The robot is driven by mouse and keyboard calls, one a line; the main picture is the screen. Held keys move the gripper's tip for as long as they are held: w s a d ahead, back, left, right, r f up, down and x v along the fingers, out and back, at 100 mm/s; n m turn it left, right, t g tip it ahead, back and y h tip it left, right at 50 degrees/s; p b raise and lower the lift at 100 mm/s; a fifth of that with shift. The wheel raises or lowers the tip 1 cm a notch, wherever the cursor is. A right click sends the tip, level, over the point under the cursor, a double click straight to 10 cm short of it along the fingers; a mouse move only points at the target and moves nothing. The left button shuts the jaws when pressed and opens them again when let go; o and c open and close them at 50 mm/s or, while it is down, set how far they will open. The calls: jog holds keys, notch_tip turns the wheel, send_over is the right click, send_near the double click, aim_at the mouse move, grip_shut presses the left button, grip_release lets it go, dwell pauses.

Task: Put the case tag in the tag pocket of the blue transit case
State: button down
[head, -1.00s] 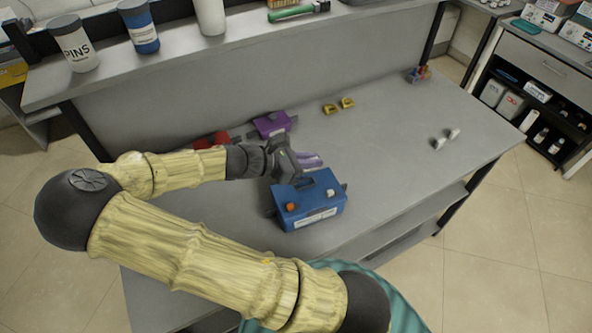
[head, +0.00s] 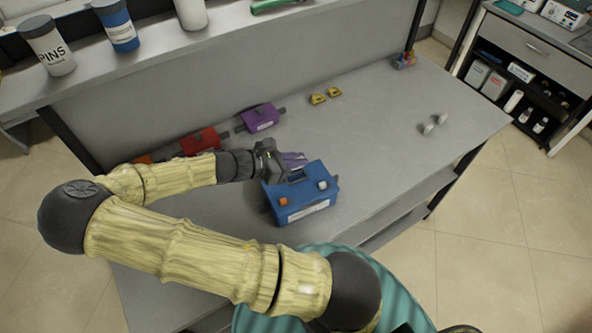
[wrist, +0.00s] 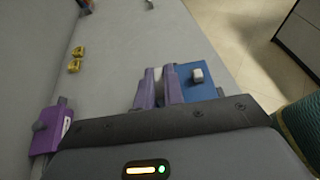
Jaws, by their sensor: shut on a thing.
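The blue transit case (head: 300,196) stands near the front edge of the grey bench, with a dark handle, an orange and a white knob-like part on top, and a white label strip on its front. Its right part shows in the wrist view (wrist: 205,92). My gripper (head: 294,160), with purple fingers, is just behind the case and close to it. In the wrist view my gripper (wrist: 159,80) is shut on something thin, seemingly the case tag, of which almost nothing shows. I cannot make out the tag pocket.
A purple case (head: 261,118) and a red case (head: 201,140) stand behind my arm. Yellow pieces (head: 319,98) and small white pieces (head: 428,129) lie farther back and right. A shelf with tubs (head: 47,46) runs above. The bench right of the blue case is clear.

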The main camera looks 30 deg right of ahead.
aim_at(296, 178)
jog(key=shift+f, duration=0.5)
jog(key=shift+f+p, duration=0.4)
jog(key=shift+f, duration=1.7)
jog(key=c, duration=1.5)
grip_release()
jog(key=b+v, duration=0.3)
jog(key=v, duration=0.9)
